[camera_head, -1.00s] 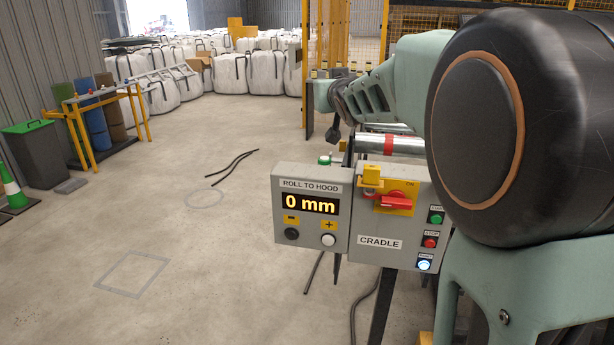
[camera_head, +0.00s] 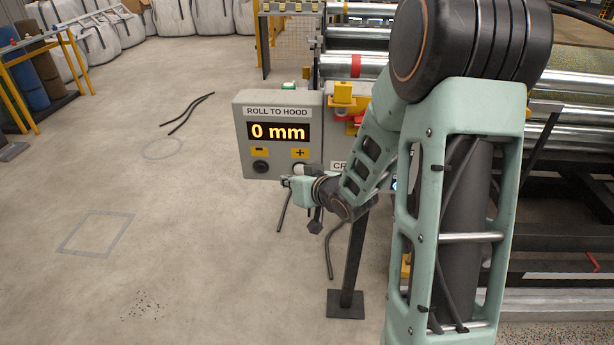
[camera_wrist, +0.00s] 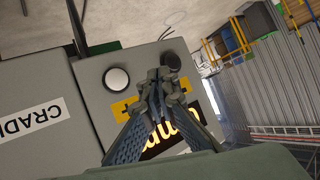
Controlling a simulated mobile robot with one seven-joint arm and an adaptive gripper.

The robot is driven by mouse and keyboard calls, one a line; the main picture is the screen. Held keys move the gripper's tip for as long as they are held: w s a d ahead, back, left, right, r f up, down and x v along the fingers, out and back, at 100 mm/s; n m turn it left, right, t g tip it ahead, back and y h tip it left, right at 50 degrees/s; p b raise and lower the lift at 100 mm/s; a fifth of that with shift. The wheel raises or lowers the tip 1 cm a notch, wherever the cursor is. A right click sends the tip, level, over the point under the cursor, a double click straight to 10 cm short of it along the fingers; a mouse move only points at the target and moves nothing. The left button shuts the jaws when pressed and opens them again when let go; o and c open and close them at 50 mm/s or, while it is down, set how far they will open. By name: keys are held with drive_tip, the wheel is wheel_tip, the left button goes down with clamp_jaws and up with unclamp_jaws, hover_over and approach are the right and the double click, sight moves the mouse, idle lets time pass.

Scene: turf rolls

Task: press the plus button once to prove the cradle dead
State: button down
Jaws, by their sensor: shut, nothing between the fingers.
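The grey roll-to-hood box (camera_head: 240,130) has a display (camera_head: 278,131) reading 0 mm. The white plus button (camera_head: 299,167) is below the yellow plus label, beside the black minus button (camera_head: 261,167). My gripper (camera_head: 286,182) is shut and empty, close to the box's lower edge below the buttons. In the wrist view the box appears upside down. There the white plus button (camera_wrist: 117,79) is clear to the left of my fingertips (camera_wrist: 166,78), which overlap the edge of the black button (camera_wrist: 171,60). Contact with the box cannot be told.
The cradle box stands right of the display box, with a yellow block (camera_head: 343,93) and red handle (camera_head: 341,115); my arm hides much of it. Steel rollers (camera_head: 345,66) lie behind. A black cable (camera_head: 187,113) lies on the floor. The floor at left is mostly clear.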

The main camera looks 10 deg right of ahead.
drive_tip(key=s+f, duration=0.1)
drive_tip(key=s+d+f, duration=0.1)
drive_tip(key=s+f, duration=0.1)
drive_tip(key=f, duration=0.1)
drive_tip(key=shift+s+d, duration=0.3)
drive_tip(key=shift+s, duration=0.1)
drive_tip(key=shift+w, duration=0.1)
drive_tip(key=p, duration=0.1)
approach(296, 174)
drive_tip(key=shift+s+a+f+x, duration=0.1)
drive_tip(key=shift+a+x, duration=0.05)
drive_tip(key=shift+x, duration=0.75)
drive_tip(key=shift+s+a+f+x, duration=0.1)
drive_tip(key=shift+x, duration=0.8)
drive_tip(key=shift+s+a+f+x, duration=0.1)
drive_tip(key=shift+a+x, duration=0.05)
drive_tip(key=shift+x, duration=0.75)
drive_tip(key=shift+w, duration=0.2)
drive_tip(key=shift+w+d+p, duration=0.15)
drive_tip(key=shift+w+p, duration=0.1)
drive_tip(key=shift+p, duration=0.05)
drive_tip(key=shift+w+d+r, duration=0.1)
drive_tip(key=shift+w, duration=0.3)
drive_tip(key=shift+s, duration=0.1)
drive_tip(key=shift+s+a, duration=0.25)
drive_tip(key=shift+s, duration=0.45)
